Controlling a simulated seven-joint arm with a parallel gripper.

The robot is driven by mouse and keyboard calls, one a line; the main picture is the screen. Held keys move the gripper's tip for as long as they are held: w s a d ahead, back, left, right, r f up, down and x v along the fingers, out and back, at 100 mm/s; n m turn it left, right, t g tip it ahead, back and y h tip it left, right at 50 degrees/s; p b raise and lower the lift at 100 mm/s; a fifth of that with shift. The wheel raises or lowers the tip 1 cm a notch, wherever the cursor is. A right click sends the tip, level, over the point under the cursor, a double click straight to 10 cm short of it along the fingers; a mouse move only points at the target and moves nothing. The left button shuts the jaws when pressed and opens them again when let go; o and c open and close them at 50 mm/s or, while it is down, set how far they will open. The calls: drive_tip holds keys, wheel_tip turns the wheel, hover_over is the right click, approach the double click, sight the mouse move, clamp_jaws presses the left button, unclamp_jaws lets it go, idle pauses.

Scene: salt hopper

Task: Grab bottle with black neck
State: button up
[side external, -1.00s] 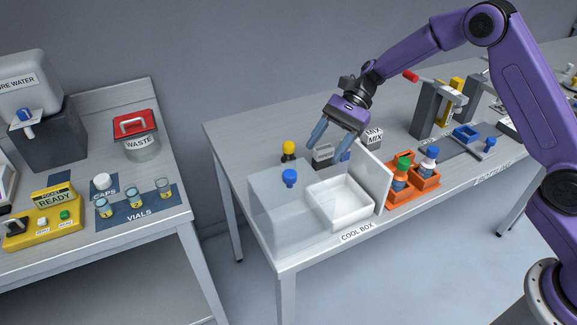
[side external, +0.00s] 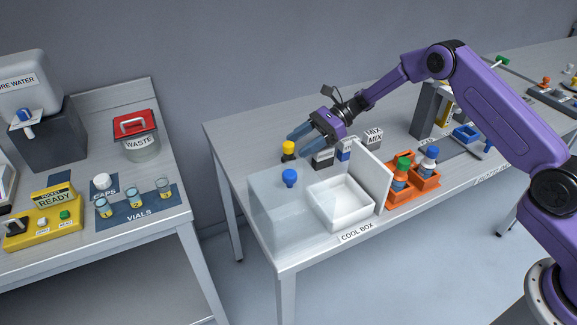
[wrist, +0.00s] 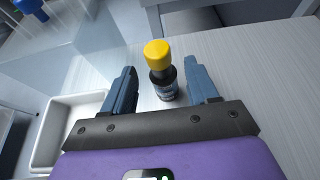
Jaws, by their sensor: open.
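The bottle with the black neck (side external: 289,157) has a yellow cap and stands upright on the bench behind the cool box. In the wrist view the bottle (wrist: 165,84) shows its yellow cap, dark neck and a label low on its body. My gripper (side external: 297,143) is open, with its blue fingers pointing left toward the bottle. In the wrist view the bottle appears between the two fingers of my gripper (wrist: 159,68), with a gap on each side. I cannot tell how far the fingertips reach along it.
An upright white panel (side external: 373,176) stands right of the tray. An orange rack (side external: 413,188) holds bottles with green and blue caps.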

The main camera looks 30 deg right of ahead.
sight(284, 152)
drive_tip(key=shift+x, duration=2.9)
drive_tip(key=shift+r, duration=0.2)
drive_tip(key=c, duration=1)
